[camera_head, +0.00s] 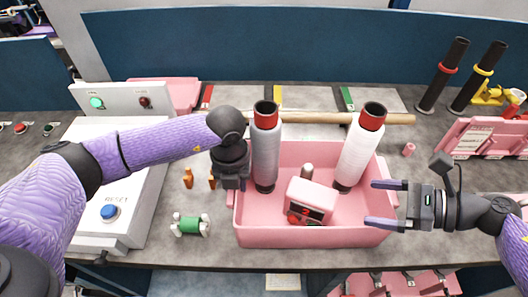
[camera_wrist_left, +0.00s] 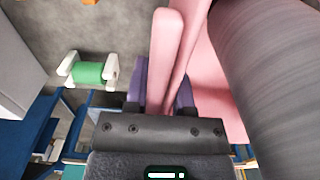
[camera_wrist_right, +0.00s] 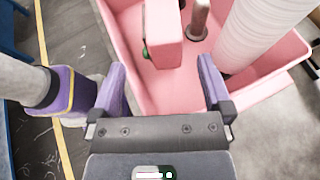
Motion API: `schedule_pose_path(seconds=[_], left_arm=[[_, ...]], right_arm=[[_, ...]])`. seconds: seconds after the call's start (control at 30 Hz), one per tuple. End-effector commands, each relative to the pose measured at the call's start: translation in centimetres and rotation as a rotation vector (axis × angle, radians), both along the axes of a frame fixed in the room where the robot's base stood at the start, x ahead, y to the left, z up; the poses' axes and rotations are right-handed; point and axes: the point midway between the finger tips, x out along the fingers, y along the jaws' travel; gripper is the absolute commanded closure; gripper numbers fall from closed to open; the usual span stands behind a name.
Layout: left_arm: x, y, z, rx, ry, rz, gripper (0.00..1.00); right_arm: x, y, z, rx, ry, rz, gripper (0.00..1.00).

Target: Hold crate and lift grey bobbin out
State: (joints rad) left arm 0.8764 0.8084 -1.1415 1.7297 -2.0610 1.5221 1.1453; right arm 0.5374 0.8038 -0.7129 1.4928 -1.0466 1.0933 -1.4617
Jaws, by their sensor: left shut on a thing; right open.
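A pink crate (camera_head: 300,237) stands on the bench in the head view. A grey bobbin (camera_head: 265,150) with a red top stands upright in its left part; it also shows large in the left wrist view (camera_wrist_left: 270,80). A white bobbin (camera_head: 358,155) with a red top leans slightly in the right part. My left gripper (camera_head: 230,183) is shut on the crate's left wall, whose rim shows between its fingers in the left wrist view (camera_wrist_left: 165,60). My right gripper (camera_head: 383,204) is open at the crate's right side, its fingers apart and empty in the right wrist view (camera_wrist_right: 165,90).
A pink box-shaped device (camera_head: 311,200) with a red knob sits inside the crate between the bobbins. A green spool (camera_head: 190,225) lies left of the crate. A wooden rod (camera_head: 330,117) lies behind it. A control box (camera_head: 115,205) stands at the left.

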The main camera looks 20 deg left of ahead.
Motion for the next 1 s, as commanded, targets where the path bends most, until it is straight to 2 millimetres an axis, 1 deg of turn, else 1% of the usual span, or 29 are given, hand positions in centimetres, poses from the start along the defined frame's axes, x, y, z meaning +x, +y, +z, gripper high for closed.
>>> schedule_pose_path(seconds=[0.2, 0.27, 0.37, 0.4, 0.47, 0.5, 0.6, 0.7, 0.8, 0.87, 1.0], left_arm=[[0.0, 0.0, 0.0, 0.000, -0.001, 0.000, 1.00], [0.0, 0.0, 0.0, 0.000, -0.001, 0.000, 1.00], [0.0, 0.0, 0.0, -0.001, -0.001, 0.000, 1.00], [0.0, 0.0, 0.0, -0.001, -0.001, 0.000, 1.00], [0.0, 0.0, 0.0, -0.001, -0.001, 0.000, 1.00], [0.0, 0.0, 0.0, 0.000, -0.001, 0.000, 1.00], [0.0, 0.0, 0.0, 0.000, -0.001, 0.001, 1.00], [0.0, 0.0, 0.0, 0.000, -0.001, 0.001, 1.00], [0.0, 0.0, 0.0, 0.000, -0.001, 0.001, 1.00], [0.0, 0.0, 0.0, 0.000, -0.001, 0.001, 1.00], [0.0, 0.0, 0.0, 0.000, -0.001, 0.000, 1.00]], right_arm=[[0.0, 0.1, 0.1, -0.001, 0.001, 0.002, 0.00], [0.1, 0.9, 0.6, -0.011, 0.008, 0.012, 0.00], [0.5, 4.1, 3.1, -0.070, 0.035, 0.033, 0.00], [0.7, 5.7, 4.5, -0.104, 0.042, 0.026, 0.00], [1.0, 7.7, 6.6, -0.151, 0.046, -0.004, 0.00], [1.2, 8.8, 8.0, -0.174, 0.042, -0.035, 0.00], [1.6, 10.9, 10.9, -0.202, 0.032, -0.119, 0.00], [1.8, 11.9, 12.5, -0.202, 0.027, -0.177, 0.00], [2.0, 12.7, 12.5, -0.201, 0.030, -0.196, 0.00], [2.2, 13.4, 12.0, -0.201, 0.033, -0.197, 0.00], [2.8, 15.7, 10.3, -0.201, 0.035, -0.197, 0.00]])
